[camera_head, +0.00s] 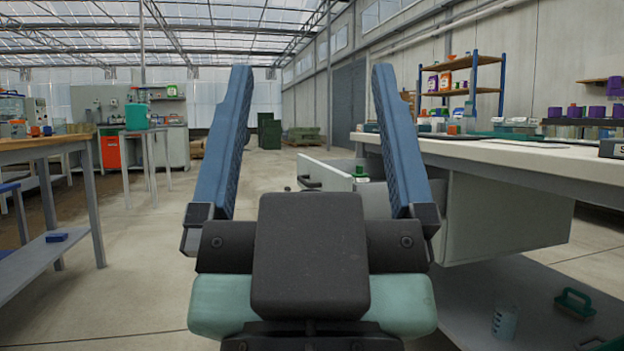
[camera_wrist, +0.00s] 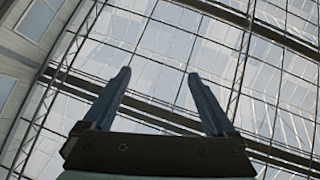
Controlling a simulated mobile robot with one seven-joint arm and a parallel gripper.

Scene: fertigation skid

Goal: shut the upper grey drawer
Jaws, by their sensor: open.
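My gripper (camera_head: 310,140) stands upright in the middle of the head view, with its two blue fingers wide apart and nothing between them. In the wrist view my gripper (camera_wrist: 160,88) points up at the glazed roof, also open and empty. An upper grey drawer (camera_head: 335,174) stands pulled out to the left from under the white workbench on the right. Its dark handle (camera_head: 309,182) shows between my fingers, but farther off. A small green object (camera_head: 359,172) shows at the drawer. My right finger hides part of the drawer and cabinet.
The white workbench (camera_head: 520,160) runs along the right, with a grey cabinet (camera_head: 500,215) beneath it. A wooden-topped table (camera_head: 40,149) stands left. The floor between is clear.

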